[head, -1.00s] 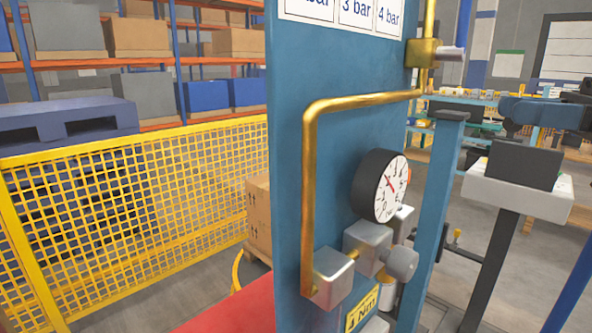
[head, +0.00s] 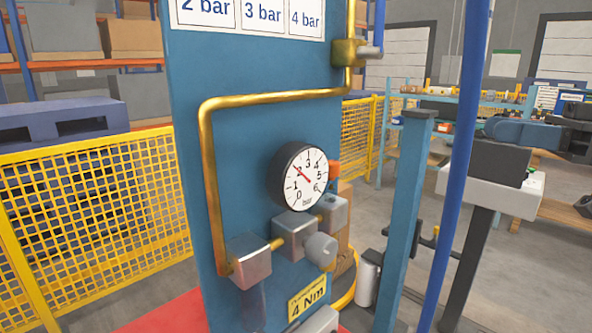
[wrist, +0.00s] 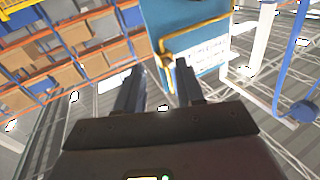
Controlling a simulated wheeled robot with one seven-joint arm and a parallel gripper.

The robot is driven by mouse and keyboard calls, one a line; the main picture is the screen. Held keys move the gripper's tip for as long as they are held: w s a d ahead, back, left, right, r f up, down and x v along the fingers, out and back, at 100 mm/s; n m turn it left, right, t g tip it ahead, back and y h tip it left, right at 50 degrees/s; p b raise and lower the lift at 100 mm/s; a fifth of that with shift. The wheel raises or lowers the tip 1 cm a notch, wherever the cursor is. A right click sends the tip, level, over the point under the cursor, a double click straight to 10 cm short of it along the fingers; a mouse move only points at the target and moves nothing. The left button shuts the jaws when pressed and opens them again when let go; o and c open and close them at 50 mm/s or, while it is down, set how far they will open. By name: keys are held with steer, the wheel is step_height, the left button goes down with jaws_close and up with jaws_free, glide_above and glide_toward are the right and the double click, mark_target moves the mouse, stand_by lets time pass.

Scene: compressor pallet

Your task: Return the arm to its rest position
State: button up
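My gripper (wrist: 160,80) shows in the wrist view, its two dark fingers apart with nothing between them. Beyond the fingers is the blue panel (wrist: 185,18) with its brass pipe and white label sheet, at a distance and not touched. My gripper is not visible in the head view. There the blue panel (head: 240,170) stands in the middle, with a brass pipe (head: 270,98), a round pressure gauge (head: 305,178) with its needle near 2, and metal valve blocks (head: 250,262).
A yellow mesh fence (head: 90,210) runs behind the panel on the left, with shelves of boxes beyond. A blue post (head: 405,215) stands right of the panel, with a slanted blue pole (head: 462,140) and a black screen on a stand (head: 487,190). Grey floor lies around them.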

steer(key=s+a+f+m+t+h, duration=0.15)
steer(key=f+m, duration=0.25)
steer(key=f, duration=0.5)
steer(key=a+f+m+t+h, duration=0.3)
steer(key=f+m, duration=0.1)
steer(key=f, duration=0.5)
steer(key=a+f+m+t+h, duration=0.2)
steer(key=f+m+t+h, duration=0.15)
steer(key=f, duration=0.55)
steer(key=s+a+f+m+h, duration=0.1)
steer(key=s+f+m+h, duration=0.25)
steer(key=s+f, duration=0.4)
steer(key=s+f+m+g+h, duration=0.1)
steer(key=s+f+h, duration=0.2)
steer(key=s, duration=0.6)
steer(key=s+f+m+h, duration=0.1)
steer(key=s+f+h, duration=0.15)
steer(key=s, duration=0.55)
steer(key=s+r+n+t, duration=0.1)
steer(key=s+r+n, duration=0.5)
steer(key=s, duration=1.1)
step_height(320, 180, down, 6)
steer(key=m+b, duration=0.2)
steer(key=b, duration=0.7)
steer(key=shift+a+f, duration=0.15)
steer(key=shift+f, duration=0.1)
